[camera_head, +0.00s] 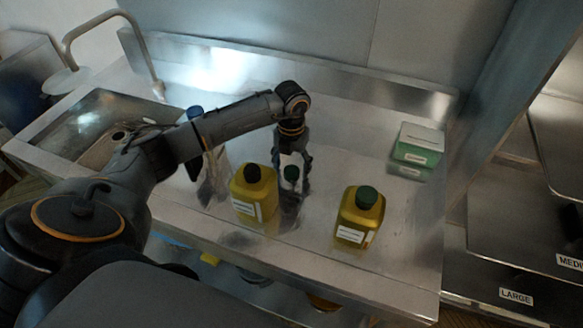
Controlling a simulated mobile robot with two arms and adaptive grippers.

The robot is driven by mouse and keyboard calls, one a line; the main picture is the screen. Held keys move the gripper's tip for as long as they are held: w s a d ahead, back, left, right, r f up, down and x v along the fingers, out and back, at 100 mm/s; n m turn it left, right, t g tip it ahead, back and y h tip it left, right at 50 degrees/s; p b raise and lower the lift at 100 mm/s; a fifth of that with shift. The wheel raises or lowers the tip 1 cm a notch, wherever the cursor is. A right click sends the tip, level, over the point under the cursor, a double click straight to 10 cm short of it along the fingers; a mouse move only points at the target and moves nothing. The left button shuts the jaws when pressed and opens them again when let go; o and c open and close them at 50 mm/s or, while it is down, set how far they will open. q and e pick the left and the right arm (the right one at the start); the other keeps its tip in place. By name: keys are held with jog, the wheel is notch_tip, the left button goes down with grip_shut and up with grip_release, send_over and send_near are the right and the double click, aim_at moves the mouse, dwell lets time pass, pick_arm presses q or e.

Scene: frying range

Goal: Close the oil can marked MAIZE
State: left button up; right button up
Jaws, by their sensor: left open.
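Two yellow oil cans stand upright on the steel counter: one with a black cap (249,193) and one with a green cap (359,217). Each has a white label, too small to read, so I cannot tell which is marked MAIZE. My left gripper (293,167) points down behind and to the right of the black-capped can, open. I cannot tell whether the fingers touch the cap. My right gripper is not in view.
A green and white box (418,146) sits at the counter's back right. A clear bottle with a blue cap (195,113) stands partly behind my left arm. A sink (95,125) with a tap is at left. Clear counter lies between the green-capped can and the box.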

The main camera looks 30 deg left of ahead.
aim_at(292, 171)
pick_arm(q)
jog(key=shift+f, duration=0.1)
jog(key=c, duration=0.8)
notch_tip(292, 171, up, 10)
jog(key=b, duration=0.3)
dwell(0.3)
